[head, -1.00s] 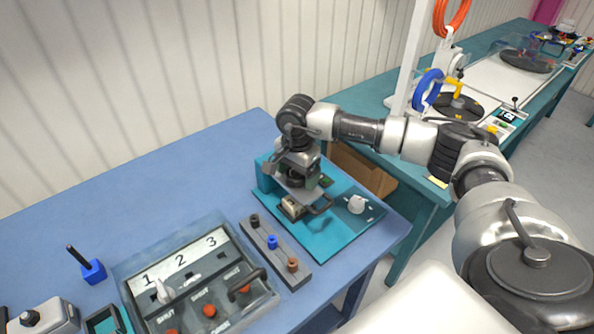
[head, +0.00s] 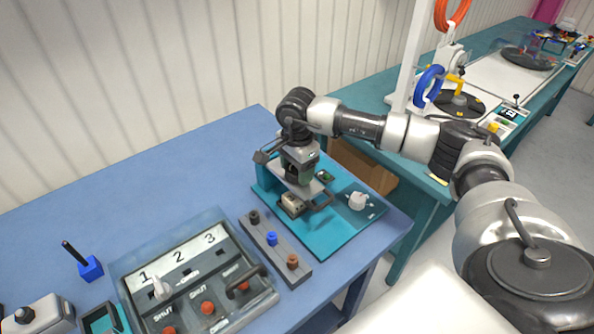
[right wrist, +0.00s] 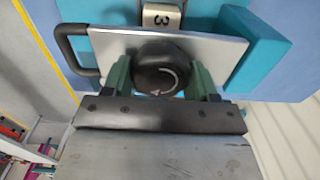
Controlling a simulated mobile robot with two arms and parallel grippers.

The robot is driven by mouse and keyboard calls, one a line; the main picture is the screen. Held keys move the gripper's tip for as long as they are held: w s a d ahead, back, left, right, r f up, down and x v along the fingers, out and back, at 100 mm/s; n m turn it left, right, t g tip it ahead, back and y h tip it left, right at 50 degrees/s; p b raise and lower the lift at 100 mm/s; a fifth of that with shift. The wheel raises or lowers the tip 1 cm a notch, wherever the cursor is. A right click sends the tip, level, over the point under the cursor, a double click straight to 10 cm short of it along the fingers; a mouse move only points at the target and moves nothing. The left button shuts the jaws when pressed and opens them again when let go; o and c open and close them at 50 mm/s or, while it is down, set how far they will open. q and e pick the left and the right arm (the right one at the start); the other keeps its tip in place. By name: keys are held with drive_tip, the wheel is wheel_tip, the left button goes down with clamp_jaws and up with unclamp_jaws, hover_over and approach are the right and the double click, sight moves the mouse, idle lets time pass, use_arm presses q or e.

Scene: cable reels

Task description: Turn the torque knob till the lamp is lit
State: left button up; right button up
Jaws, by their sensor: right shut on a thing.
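The torque knob (right wrist: 160,72) is black and round with a white curved arrow mark. It sits on a grey metal plate (right wrist: 215,50) with a dark handle on one side. My right gripper (head: 300,180) is over this plate in the head view and hides the knob there. In the right wrist view its green fingers are shut on the knob's two sides. I cannot make out a lit lamp. My left gripper is not in view.
The fixture stands on a teal board (head: 325,235) with a white knob-like part (head: 358,201). To its left are a strip with coloured pegs (head: 272,239) and a numbered panel (head: 185,255). The back of the blue table (head: 150,185) is clear.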

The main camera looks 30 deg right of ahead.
drive_tip(key=m+b, duration=0.2)
drive_tip(key=m, duration=0.2)
drive_tip(key=shift+f+m, duration=0.1)
drive_tip(key=shift+m, duration=0.2)
drive_tip(key=m+b, duration=0.2)
drive_tip(key=m, duration=0.3)
drive_tip(key=shift+r, duration=0.2)
drive_tip(key=o, duration=0.9)
drive_tip(key=shift+b, duration=0.3)
wheel_tip(320, 180, up, 11)
drive_tip(key=shift+f+b, duration=0.15)
drive_tip(key=shift+b, duration=0.85)
drive_tip(key=shift+s, duration=0.1)
